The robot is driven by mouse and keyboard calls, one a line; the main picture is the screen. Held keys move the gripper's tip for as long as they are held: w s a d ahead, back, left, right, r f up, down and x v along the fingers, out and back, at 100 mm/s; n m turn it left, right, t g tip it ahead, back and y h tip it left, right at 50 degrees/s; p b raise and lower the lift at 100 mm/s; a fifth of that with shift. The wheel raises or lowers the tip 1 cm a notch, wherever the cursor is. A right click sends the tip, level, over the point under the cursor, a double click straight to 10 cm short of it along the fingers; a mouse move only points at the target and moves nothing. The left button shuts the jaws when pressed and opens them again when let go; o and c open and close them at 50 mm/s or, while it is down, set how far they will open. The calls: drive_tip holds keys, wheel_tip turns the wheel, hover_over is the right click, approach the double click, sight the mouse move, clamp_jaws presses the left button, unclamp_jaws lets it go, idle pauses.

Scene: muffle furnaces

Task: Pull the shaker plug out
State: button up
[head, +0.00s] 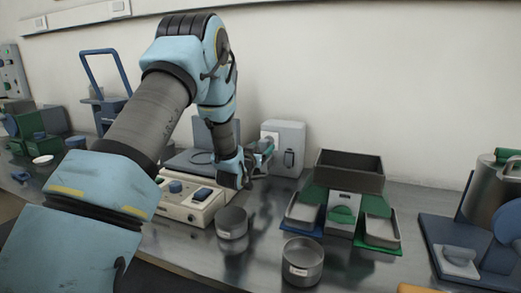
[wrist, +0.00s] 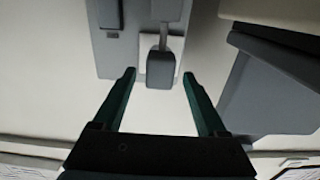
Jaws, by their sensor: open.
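A grey plug (wrist: 160,70) sits in a white socket plate (wrist: 147,45) on a grey wall-side box (wrist: 112,66). The box (head: 288,140) stands at the back of the bench in the head view. My gripper (wrist: 159,75) is open, with its two green fingers on either side of the plug's lower end and gaps on both sides. In the head view my gripper (head: 262,155) is in front of the box, and the plug is hard to make out there. The cream shaker (head: 180,208) with a blue knob stands to the left, partly behind my arm.
Two round metal tins (head: 302,262) (head: 232,222) stand at the front. A dark open bin (head: 349,171) and several trays (head: 379,230) are to the right. A metal pot (head: 488,188) stands at the far right. Bare bench lies between the tins and the trays.

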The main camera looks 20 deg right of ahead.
drive_tip(key=b+v, duration=0.3)
drive_tip(key=v, duration=0.7)
drive_tip(key=shift+s+a, duration=0.25)
drive_tip(key=shift+s, duration=0.1)
